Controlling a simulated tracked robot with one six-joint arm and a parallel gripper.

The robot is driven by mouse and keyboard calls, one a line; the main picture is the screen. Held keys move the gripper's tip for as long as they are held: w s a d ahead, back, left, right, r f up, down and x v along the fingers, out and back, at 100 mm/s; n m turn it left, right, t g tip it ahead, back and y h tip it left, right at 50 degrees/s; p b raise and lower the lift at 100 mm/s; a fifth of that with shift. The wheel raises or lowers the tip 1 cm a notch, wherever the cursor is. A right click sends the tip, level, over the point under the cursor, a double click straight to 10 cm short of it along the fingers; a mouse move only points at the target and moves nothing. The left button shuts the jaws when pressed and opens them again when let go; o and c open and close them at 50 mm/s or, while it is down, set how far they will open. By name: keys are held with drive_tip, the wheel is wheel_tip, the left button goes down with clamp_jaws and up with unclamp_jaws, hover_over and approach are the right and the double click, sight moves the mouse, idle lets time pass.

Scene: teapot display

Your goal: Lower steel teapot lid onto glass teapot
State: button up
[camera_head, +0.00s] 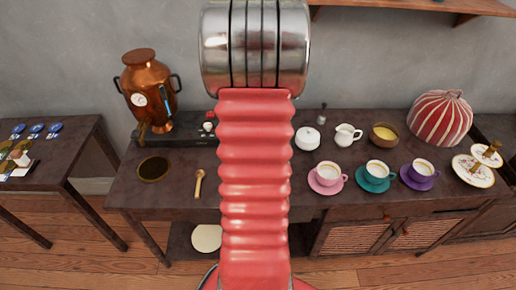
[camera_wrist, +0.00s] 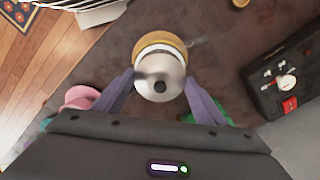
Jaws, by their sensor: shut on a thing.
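In the wrist view, my gripper (camera_wrist: 160,80) has its two purple fingers on either side of the round steel lid (camera_wrist: 150,91), which has a dark knob in its middle. The gripper is shut on the lid. Just beyond the lid is the glass teapot (camera_wrist: 160,40), with an amber body and a pale rim partly covered by the lid. The lid overlaps the teapot in this view; whether they touch I cannot tell. In the head view, my red arm hides the gripper, lid and teapot.
On the dark table (camera_head: 330,218) are a copper samovar (camera_head: 148,88), a wooden spoon (camera_head: 198,183), a white sugar pot (camera_head: 307,138), a creamer (camera_head: 347,135), and pink (camera_head: 327,178), teal (camera_head: 376,176) and purple (camera_head: 420,174) cups. A pink cup (camera_wrist: 78,98) lies left of my fingers.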

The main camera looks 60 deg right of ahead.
drive_tip(key=shift+f, duration=1.05)
idle(0.6)
drive_tip(key=o, duration=1.5)
drive_tip(key=shift+r, duration=0.1)
drive_tip(key=shift+w+r, duration=0.1)
drive_tip(key=shift+r, duration=3.3)
